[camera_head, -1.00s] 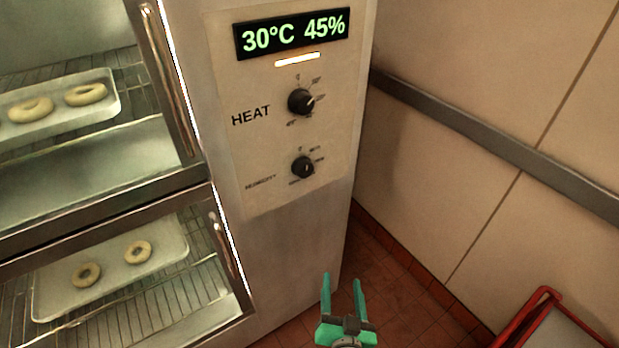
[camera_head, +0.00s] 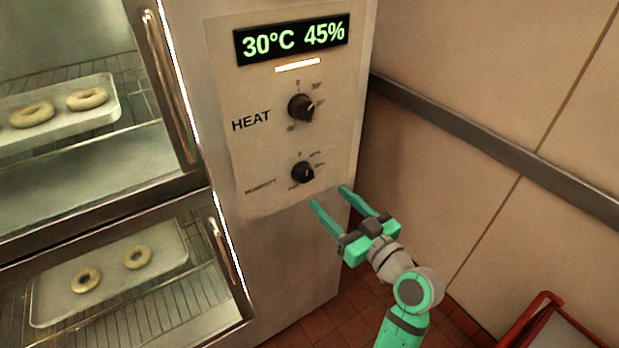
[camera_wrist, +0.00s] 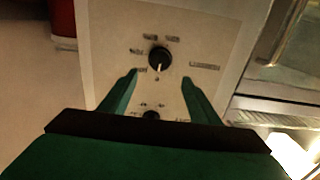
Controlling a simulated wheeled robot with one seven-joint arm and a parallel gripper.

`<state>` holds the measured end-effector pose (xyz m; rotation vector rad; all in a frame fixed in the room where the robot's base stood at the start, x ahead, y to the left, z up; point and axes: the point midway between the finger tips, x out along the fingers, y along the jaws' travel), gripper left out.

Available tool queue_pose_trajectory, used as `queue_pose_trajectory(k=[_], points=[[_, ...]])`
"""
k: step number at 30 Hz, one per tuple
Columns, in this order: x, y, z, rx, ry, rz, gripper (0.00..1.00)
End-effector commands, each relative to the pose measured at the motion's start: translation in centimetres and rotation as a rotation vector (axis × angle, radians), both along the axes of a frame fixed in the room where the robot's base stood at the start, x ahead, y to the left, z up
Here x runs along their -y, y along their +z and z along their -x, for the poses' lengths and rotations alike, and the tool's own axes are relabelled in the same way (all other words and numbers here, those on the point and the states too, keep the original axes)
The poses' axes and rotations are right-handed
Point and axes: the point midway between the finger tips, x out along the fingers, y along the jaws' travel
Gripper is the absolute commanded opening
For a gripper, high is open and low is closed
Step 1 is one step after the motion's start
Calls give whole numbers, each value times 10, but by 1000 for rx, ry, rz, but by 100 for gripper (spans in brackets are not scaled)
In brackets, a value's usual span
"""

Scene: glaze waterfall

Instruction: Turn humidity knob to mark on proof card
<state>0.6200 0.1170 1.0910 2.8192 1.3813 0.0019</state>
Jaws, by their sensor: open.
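The black humidity knob (camera_head: 302,172) is the lower of two knobs on the cabinet's pale control panel (camera_head: 245,160). Its light pointer line aims to the lower right in the head view. It also shows in the wrist view (camera_wrist: 160,58), where the picture is turned over. My green gripper (camera_head: 328,196) is open and empty, below and to the right of the humidity knob, apart from it in the head view. In the wrist view the fingers (camera_wrist: 160,75) spread either side of the panel area just below this knob. I cannot make out a proof card.
The heat knob (camera_head: 301,107) is above the humidity knob, and a display (camera_head: 292,40) reads 30°C 45%. Glass doors with handles (camera_head: 222,255) and trays of dough rings (camera_head: 110,300) are at left. A wall rail (camera_head: 480,140) and red-rimmed object (camera_head: 530,315) are at right.

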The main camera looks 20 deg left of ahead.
Motion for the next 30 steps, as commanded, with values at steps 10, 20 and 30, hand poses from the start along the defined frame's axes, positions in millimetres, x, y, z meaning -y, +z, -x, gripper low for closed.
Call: queue_pose_trajectory(k=[10, 20, 30], points=[[-44, -1, -33, -2, 2, 0, 56], [-77, -1, -60, -2, -1, -1, 56], [-81, -1, -63, -2, -3, -1, 56]])
